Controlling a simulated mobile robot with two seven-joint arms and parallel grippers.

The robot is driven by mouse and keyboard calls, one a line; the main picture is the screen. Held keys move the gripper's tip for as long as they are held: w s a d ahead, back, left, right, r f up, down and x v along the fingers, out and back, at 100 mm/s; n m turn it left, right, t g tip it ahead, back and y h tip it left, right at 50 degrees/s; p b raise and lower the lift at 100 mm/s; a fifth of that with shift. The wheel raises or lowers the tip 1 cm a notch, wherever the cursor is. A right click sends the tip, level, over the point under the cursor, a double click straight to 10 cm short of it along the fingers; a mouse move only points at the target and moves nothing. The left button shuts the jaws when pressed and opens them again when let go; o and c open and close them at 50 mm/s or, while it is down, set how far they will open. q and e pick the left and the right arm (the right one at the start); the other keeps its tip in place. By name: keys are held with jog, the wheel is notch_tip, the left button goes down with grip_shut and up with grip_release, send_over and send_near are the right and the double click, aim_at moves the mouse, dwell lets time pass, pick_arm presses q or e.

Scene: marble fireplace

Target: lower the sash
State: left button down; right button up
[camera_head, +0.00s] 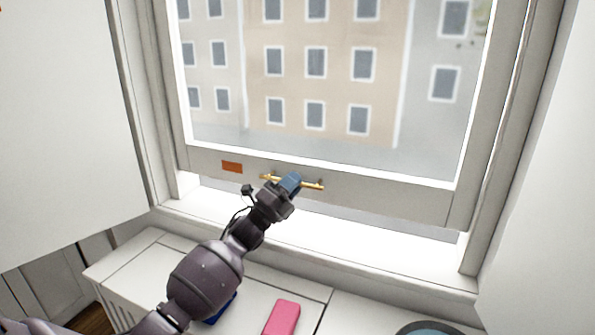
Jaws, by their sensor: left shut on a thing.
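The window sash (390,198) is a pale frame around a large glass pane. It stands raised, with an open gap between its bottom rail and the sill (330,248). A brass bar handle (312,185) is fixed to the bottom rail. My left gripper (289,183) reaches up from the lower left and is shut on the brass handle, covering its middle. My right gripper is not in view.
An orange label (232,167) sits on the rail left of the handle. Below the sill, a white cabinet top (160,262) holds a pink block (283,317), a blue object (220,311) partly behind my arm, and a round grey-blue thing (425,328) cut off by the frame.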

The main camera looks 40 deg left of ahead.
pick_arm(q)
jog(key=shift+f, duration=0.35)
jog(key=c, duration=1.5)
grip_release()
jog(key=shift+r, duration=0.1)
jog(key=shift+o, duration=0.2)
jog(key=s+a+f, duration=0.1)
jog(key=s+a, duration=0.1)
jog(key=s, duration=0.6)
jog(key=s+a+f+p, duration=0.1)
jog(key=s, duration=0.7)
jog(key=shift+a+f+p, duration=0.3)
jog(key=shift+a, duration=0.05)
jog(key=shift+w, duration=0.1)
